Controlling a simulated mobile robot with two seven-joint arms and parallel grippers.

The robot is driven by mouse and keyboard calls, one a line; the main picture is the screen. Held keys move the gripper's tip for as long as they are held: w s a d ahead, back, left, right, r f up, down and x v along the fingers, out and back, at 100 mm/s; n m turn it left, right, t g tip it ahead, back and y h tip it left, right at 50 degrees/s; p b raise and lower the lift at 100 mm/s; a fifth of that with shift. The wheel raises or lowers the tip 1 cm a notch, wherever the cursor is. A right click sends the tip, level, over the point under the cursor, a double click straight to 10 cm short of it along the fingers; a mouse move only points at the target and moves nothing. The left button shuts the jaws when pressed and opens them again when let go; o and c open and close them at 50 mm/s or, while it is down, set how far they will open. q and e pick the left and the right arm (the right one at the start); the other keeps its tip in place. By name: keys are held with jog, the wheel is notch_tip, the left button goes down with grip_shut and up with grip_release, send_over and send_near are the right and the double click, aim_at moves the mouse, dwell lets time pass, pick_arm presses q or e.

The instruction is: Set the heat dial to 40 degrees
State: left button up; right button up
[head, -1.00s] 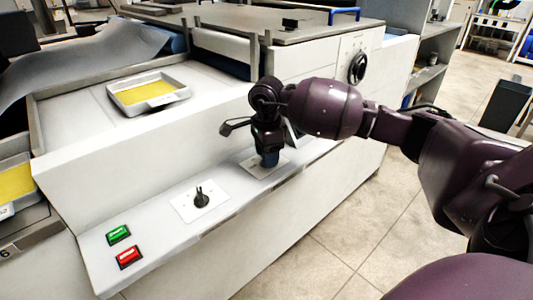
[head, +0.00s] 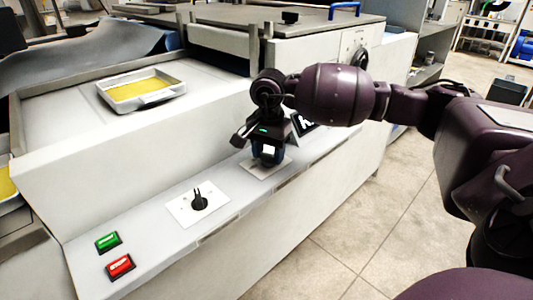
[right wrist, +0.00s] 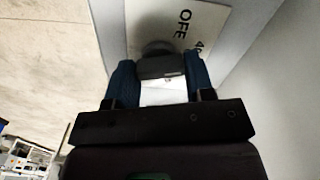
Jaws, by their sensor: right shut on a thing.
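The heat dial's dark knob (right wrist: 160,66) shows in the right wrist view, on a white plate (right wrist: 200,22) with "OFF" and what looks like "40" printed on it. My right gripper (right wrist: 160,82) has its blue fingers on both sides of the knob, shut on it. In the head view my right gripper (head: 267,158) is down over the white plate (head: 280,167) on the sloped front ledge and hides the knob. The knob's pointer and its setting cannot be read. My left gripper is not in view.
A second black knob (head: 199,202) sits on a white plate left of my gripper. Green (head: 108,242) and red (head: 121,266) buttons are farther left on the ledge. A round black dial (head: 360,55) is on the upper right panel. A tray with yellow contents (head: 155,99) lies above.

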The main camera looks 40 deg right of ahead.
aim_at(269, 154)
jog(key=shift+n, duration=0.4)
jog(key=o, duration=0.9)
notch_tip(269, 154, up, 9)
jog(key=shift+r+p, duration=0.1)
jog(key=shift+p, duration=0.45)
jog(key=shift+r, duration=0.8)
jog(key=shift+s+f, duration=0.1)
